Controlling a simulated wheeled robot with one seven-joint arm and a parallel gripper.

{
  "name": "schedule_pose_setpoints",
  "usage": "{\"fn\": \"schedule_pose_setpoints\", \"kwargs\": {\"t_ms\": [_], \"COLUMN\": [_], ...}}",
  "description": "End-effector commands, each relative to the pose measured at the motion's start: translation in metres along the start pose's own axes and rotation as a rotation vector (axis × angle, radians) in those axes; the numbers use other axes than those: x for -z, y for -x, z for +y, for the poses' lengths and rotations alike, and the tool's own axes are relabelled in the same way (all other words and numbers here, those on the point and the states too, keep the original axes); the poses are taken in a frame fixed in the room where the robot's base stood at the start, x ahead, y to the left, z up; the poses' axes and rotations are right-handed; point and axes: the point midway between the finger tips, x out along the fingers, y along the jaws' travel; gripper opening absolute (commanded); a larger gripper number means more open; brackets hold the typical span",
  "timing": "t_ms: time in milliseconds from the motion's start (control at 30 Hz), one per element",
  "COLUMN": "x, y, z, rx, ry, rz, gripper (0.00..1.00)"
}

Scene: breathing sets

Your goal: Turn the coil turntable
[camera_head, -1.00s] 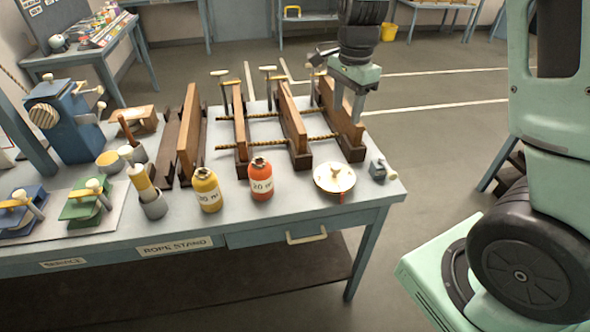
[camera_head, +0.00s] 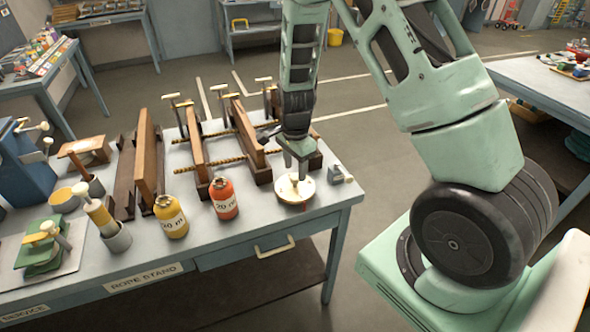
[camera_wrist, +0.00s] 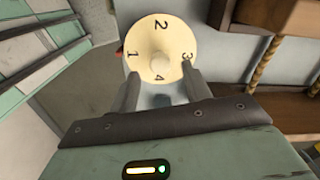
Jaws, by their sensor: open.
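The coil turntable (camera_head: 293,190) is a round cream disc with a small central knob, near the right end of the rope stand bench. In the wrist view the disc (camera_wrist: 152,32) shows the numbers 1, 2, 3 and 4 around a pale central knob (camera_wrist: 160,64). My gripper (camera_head: 297,176) points down over the disc. In the wrist view my gripper (camera_wrist: 160,78) is open, with one finger on each side of the knob. I cannot tell whether the fingers touch the knob or disc.
An orange bottle (camera_head: 224,199) and a yellow bottle (camera_head: 171,217) stand left of the turntable. A small grey metal piece (camera_head: 339,174) sits to its right. Wooden clamp frames (camera_head: 245,140) stand behind, close to my wrist.

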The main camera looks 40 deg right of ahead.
Motion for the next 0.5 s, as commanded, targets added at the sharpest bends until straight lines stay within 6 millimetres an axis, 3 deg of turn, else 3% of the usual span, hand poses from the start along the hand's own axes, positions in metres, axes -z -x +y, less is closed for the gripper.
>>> {"fn": "schedule_pose_setpoints", "kwargs": {"t_ms": [200, 500], "x": [0.000, 0.000], "y": [-0.021, -0.026], "z": [0.000, -0.001], "rx": [-0.001, 0.002], "ry": [0.001, 0.001], "rz": [0.000, 0.001], "gripper": [0.48, 0.48]}}
